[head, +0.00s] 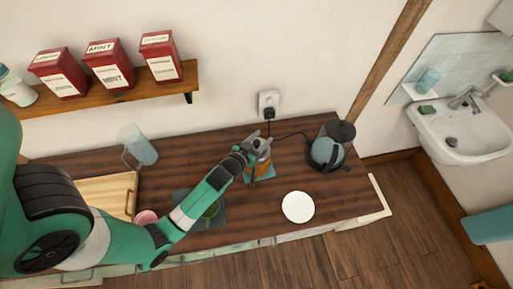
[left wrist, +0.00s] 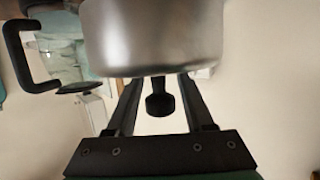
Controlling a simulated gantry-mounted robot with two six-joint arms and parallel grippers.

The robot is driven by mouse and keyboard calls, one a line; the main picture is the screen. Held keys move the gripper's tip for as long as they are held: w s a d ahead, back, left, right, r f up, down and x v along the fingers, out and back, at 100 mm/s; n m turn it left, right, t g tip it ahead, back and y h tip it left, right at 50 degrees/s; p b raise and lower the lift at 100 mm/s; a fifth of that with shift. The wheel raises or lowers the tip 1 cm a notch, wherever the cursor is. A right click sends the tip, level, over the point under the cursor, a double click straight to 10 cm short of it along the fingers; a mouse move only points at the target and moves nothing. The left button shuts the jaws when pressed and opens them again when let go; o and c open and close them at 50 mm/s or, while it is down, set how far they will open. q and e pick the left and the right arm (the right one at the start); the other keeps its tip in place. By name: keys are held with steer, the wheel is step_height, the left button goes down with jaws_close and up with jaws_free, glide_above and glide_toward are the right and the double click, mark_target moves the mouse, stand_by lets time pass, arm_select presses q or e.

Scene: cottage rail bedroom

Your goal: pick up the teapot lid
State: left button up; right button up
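My left gripper (head: 256,140) is at the teapot (head: 263,166), which stands on a teal mat and is partly hidden by the gripper. In the left wrist view, a broad grey metal piece (left wrist: 150,38) with a black knob (left wrist: 160,97) fills the upper middle; it looks like the teapot lid, though its seam with the pot is not visible. My left gripper (left wrist: 161,92) is open, with one finger on each side of the knob and gaps between knob and fingers. My right gripper is in neither view.
A glass kettle (head: 327,154) stands to the right, its cord running to a wall socket (head: 269,104). A white plate (head: 298,207), a pink cup (head: 146,217), a glass jug (head: 140,150) and a cutting board (head: 108,193) share the counter. Red tins (head: 161,57) stand on a shelf above.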

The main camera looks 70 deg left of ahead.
arm_select(q)
jaws_close()
steer(key=shift+r, duration=0.2)
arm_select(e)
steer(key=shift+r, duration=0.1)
